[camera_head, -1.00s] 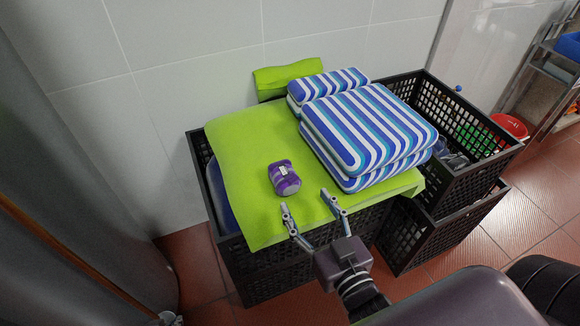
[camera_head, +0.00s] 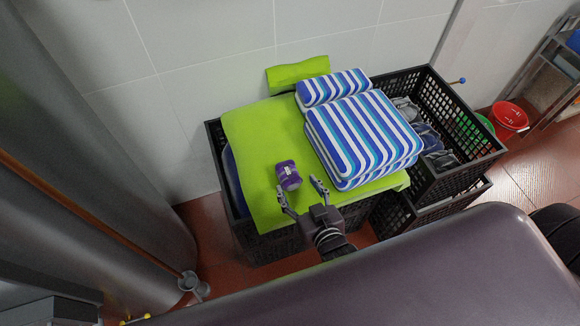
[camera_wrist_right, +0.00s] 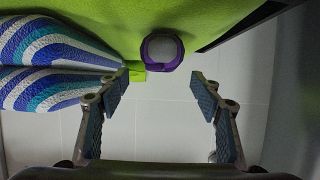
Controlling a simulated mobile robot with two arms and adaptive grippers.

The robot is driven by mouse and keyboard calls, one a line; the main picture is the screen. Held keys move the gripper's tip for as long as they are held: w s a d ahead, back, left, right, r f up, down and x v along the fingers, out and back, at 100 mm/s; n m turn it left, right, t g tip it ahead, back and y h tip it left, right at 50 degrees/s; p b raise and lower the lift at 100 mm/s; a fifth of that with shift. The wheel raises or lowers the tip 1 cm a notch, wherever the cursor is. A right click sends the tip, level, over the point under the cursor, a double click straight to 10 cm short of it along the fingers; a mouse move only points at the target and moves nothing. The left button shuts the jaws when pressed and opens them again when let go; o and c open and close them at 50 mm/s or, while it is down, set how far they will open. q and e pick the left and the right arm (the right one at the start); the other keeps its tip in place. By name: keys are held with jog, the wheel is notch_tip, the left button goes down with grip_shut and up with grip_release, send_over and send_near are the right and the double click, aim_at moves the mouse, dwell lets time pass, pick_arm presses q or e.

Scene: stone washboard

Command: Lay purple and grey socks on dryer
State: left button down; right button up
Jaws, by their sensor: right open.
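A rolled purple and grey sock bundle (camera_head: 288,175) lies on a green cloth (camera_head: 250,140) spread over a black crate. In the right wrist view the bundle (camera_wrist_right: 162,50) shows a grey round end with a purple rim, ahead of and between the fingers. My right gripper (camera_head: 300,190) is open, its fingertips just in front of the bundle, one on each side. In the right wrist view the gripper (camera_wrist_right: 160,80) is empty. My left gripper is not in view. I cannot pick out a dryer for sure.
Folded blue and white striped cushions (camera_head: 362,138) sit close to the right of the bundle. A black crate (camera_head: 455,125) with dark shoes stands farther right. A red basin (camera_head: 510,116) and a shelf rack are at the right. A tiled wall (camera_head: 200,55) closes the back.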

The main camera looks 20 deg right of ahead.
aim_at(290, 174)
jog(key=shift+x, duration=3.95)
jog(key=shift+a, duration=0.1)
jog(key=c, duration=1.3)
jog(key=shift+c, duration=0.2)
jog(key=shift+r, duration=0.2)
